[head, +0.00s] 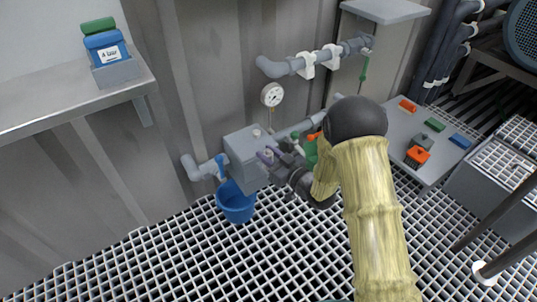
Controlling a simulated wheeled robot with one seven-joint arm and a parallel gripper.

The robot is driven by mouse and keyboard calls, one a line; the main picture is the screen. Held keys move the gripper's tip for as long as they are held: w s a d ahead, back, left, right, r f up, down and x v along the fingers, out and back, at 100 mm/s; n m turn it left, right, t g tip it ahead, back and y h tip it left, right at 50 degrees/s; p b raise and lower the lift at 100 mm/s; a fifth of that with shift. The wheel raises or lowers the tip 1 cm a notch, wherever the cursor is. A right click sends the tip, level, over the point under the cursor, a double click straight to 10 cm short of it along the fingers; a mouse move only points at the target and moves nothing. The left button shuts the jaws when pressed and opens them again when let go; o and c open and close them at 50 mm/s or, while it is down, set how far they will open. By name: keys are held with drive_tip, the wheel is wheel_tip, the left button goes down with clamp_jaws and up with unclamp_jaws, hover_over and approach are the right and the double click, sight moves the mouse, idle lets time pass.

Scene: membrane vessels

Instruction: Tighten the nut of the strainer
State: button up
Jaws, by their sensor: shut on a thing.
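My gripper (281,158) is low in front of the wall pipework, at the right side of a grey box-shaped housing (240,146). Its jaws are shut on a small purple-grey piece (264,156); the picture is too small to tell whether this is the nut. A green body (311,150) on the pipe, possibly the strainer, is partly hidden behind my arm. Any thread or gap at the nut cannot be made out.
A blue bucket (236,205) stands below the housing on the grating. A gauge (272,95) and a pipe (290,66) are above. A grey bench (400,133) with orange, green and blue pieces is at right. A shelf (60,108) is at left.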

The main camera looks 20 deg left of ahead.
drive_tip(key=shift+o, duration=0.2)
drive_tip(key=shift+m+t+h, duration=0.3)
drive_tip(key=shift+m+t, duration=0.1)
drive_tip(key=shift+t, duration=0.1)
drive_tip(key=m+t+h+p, duration=0.1)
drive_tip(key=m+t+h, duration=0.2)
drive_tip(key=shift+s+t, duration=0.15)
drive_tip(key=shift+t, duration=0.15)
drive_tip(key=m+t+h+p, duration=0.1)
drive_tip(key=m+t+h, duration=0.1)
drive_tip(key=m+h, duration=0.1)
drive_tip(key=shift+a+t+h+p, duration=0.1)
drive_tip(key=shift+t+h+p, duration=0.3)
drive_tip(key=shift+h, duration=0.4)
drive_tip(key=m+h+p, duration=0.1)
drive_tip(key=m+h, duration=0.1)
drive_tip(key=h, duration=0.2)
drive_tip(key=m+t+h+p, duration=0.1)
drive_tip(key=m+h, duration=0.2)
drive_tip(key=shift+r+t+h+p, duration=0.1)
drive_tip(key=shift+t+h+p, duration=0.2)
drive_tip(key=shift+h+p, duration=0.1)
drive_tip(key=shift+m+h+p, duration=0.45)
drive_tip(key=shift+m+h, duration=0.75)
drive_tip(key=shift+h, duration=0.3)
drive_tip(key=shift+c, duration=0.2)
drive_tip(key=shift+o, duration=0.2)
drive_tip(key=o, duration=1)
drive_tip(key=shift+c, duration=0.2)
